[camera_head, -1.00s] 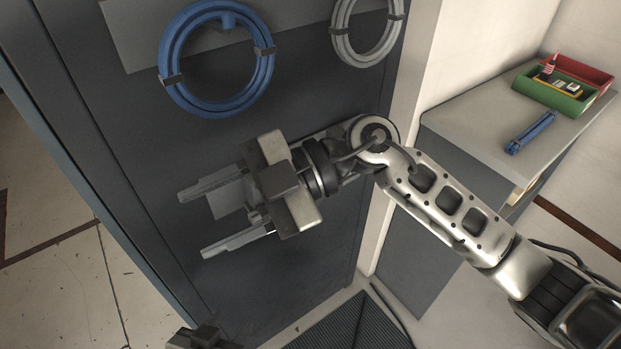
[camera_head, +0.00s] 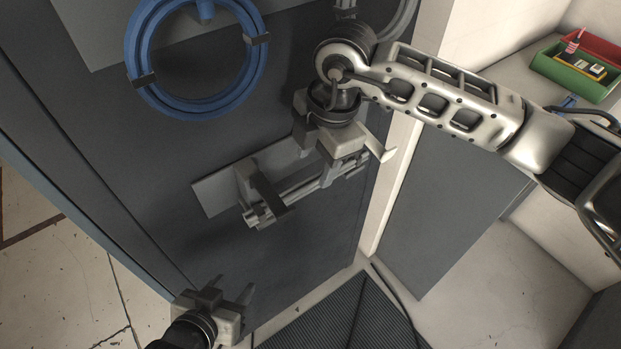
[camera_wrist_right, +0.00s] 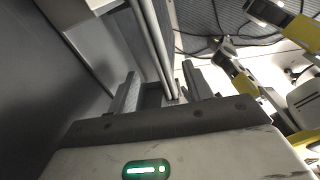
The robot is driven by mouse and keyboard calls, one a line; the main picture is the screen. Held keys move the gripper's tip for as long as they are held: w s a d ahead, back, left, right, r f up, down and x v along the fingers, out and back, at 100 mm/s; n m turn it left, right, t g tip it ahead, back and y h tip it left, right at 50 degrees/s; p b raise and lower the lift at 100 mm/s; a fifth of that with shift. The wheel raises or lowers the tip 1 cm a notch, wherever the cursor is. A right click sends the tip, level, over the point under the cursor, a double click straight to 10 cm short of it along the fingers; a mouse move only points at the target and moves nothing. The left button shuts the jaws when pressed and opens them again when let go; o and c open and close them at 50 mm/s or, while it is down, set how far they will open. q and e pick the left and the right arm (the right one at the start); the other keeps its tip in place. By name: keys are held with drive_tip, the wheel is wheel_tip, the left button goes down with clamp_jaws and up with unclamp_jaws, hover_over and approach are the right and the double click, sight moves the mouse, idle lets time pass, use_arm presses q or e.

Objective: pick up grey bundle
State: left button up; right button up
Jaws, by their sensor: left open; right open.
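The grey bundle (camera_head: 404,18) is a coil on the dark cabinet door at the top of the head view. It is mostly cut off by the frame edge and hidden behind my right arm. My right gripper (camera_head: 347,168) is open below it, at a horizontal metal handle bar (camera_head: 268,212) on the door. In the right wrist view the bar (camera_wrist_right: 156,45) runs between the open fingers (camera_wrist_right: 160,88); whether they touch it, I cannot tell. My left gripper (camera_head: 228,289) is open and empty at the lower left, in front of the door.
A blue coil (camera_head: 137,45) hangs on the door at the upper left. Green (camera_head: 572,80) and red (camera_head: 600,48) trays stand on a worktop at the upper right. A dark ribbed mat (camera_head: 345,318) and a cable lie on the floor below.

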sight(311, 181)
drive_tip(key=shift+w+a+f+p, duration=0.2)
drive_tip(key=shift+f+p, duration=0.1)
drive_tip(key=shift+f, duration=1)
drive_tip(key=shift+w+a+f+p, duration=0.15)
drive_tip(key=shift+f+p, duration=0.15)
drive_tip(key=shift+f, duration=0.95)
drive_tip(key=shift+s, duration=0.1)
clamp_jaws()
